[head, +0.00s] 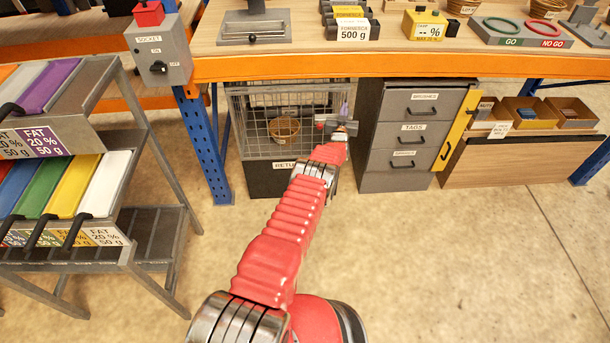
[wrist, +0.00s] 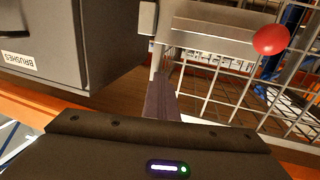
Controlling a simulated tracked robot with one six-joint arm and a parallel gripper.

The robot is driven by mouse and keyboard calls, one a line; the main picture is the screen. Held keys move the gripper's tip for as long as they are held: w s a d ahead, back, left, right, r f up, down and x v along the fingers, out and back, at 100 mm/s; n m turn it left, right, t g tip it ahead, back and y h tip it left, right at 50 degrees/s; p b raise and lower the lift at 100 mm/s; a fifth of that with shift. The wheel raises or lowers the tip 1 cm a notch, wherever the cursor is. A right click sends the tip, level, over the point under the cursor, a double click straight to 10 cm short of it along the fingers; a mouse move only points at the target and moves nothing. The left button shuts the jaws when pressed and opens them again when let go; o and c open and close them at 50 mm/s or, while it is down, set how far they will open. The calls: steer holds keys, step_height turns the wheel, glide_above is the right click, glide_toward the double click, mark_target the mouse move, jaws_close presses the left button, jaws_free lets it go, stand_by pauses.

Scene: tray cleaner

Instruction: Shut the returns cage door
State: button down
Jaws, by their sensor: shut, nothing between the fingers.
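The returns cage (head: 258,108) is a wire-mesh box on a dark base with a partly hidden label, under the bench. A wicker basket (head: 285,130) shows through its mesh. My gripper (head: 343,128) is at the cage's right front side. In the wrist view my gripper (wrist: 162,97) is shut and empty, its narrow fingers pointing at the cage. A grey latch bar (wrist: 212,30) with a red knob (wrist: 271,40) lies across the mesh (wrist: 225,85) just beyond the fingertips. I cannot tell whether they touch it, nor how far the door stands open.
A grey drawer cabinet (head: 415,125) stands close right of the cage; its side also shows in the wrist view (wrist: 100,60). A blue bench leg (head: 206,145) stands at the left. The orange bench edge (head: 400,64) passes above. The floor in front is clear.

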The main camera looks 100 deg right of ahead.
steer(key=shift+w+d+r, duration=0.3)
steer(key=shift+d+r, duration=0.25)
steer(key=shift+r, duration=0.3)
steer(key=a+f, duration=0.1)
steer(key=a, duration=1.4)
steer(key=shift+s+f, duration=0.15)
steer(key=shift+f, duration=0.2)
